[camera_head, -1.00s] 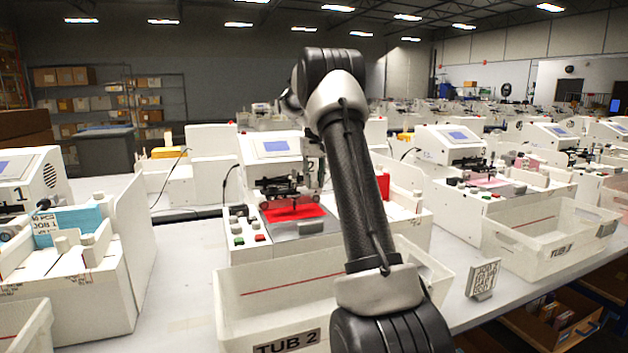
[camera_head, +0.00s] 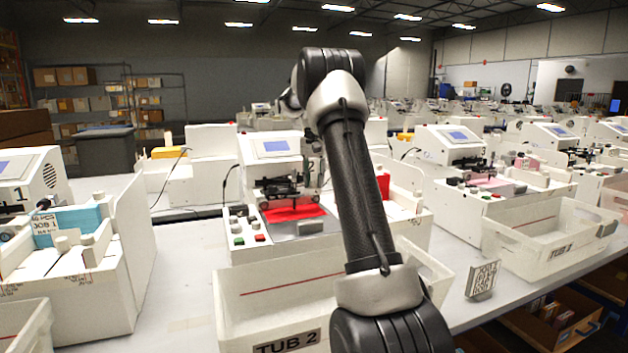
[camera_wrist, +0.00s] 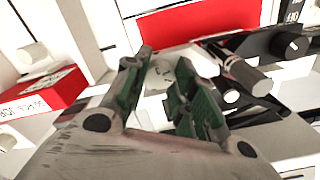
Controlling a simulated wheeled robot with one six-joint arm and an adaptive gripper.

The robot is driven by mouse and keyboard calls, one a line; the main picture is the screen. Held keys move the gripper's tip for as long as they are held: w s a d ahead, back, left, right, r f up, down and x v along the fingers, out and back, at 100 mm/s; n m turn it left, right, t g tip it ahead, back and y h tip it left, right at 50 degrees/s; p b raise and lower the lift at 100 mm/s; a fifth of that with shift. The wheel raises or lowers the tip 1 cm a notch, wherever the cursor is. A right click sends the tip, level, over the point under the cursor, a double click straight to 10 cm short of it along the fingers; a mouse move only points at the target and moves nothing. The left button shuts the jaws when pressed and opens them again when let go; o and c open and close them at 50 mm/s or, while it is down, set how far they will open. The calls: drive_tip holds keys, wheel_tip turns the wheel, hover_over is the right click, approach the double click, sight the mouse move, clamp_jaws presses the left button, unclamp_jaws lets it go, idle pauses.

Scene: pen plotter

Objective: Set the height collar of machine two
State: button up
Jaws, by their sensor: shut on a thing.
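Machine two (camera_head: 272,150) is a white plotter with a tilted screen, behind TUB 2 in the head view. A dark pen carriage stands over its red sheet (camera_head: 295,213); the sheet also shows in the wrist view (camera_wrist: 185,22). My gripper (camera_wrist: 165,68), with green-padded fingers, is shut on a small whitish round piece (camera_wrist: 160,75) with dark marks, which looks like the height collar. The fingers cover much of it, so its setting cannot be read. In the head view my arm hides the gripper and part of the machine.
TUB 2 (camera_head: 270,285) stands in front of machine two. Machine one (camera_head: 75,265) is at left, and another plotter with its tub (camera_head: 545,235) at right. A printed card (camera_head: 482,279) stands on the table. In the wrist view, a dark knob (camera_wrist: 288,45) and a red block (camera_wrist: 45,92) are close by.

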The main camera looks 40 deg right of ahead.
sight(314, 182)
drive_tip(key=o, duration=1)
drive_tip(key=shift+o, duration=0.2)
drive_tip(key=shift+r, duration=0.15)
wheel_tip(314, 182, up, 12)
drive_tip(key=shift+w, duration=0.1)
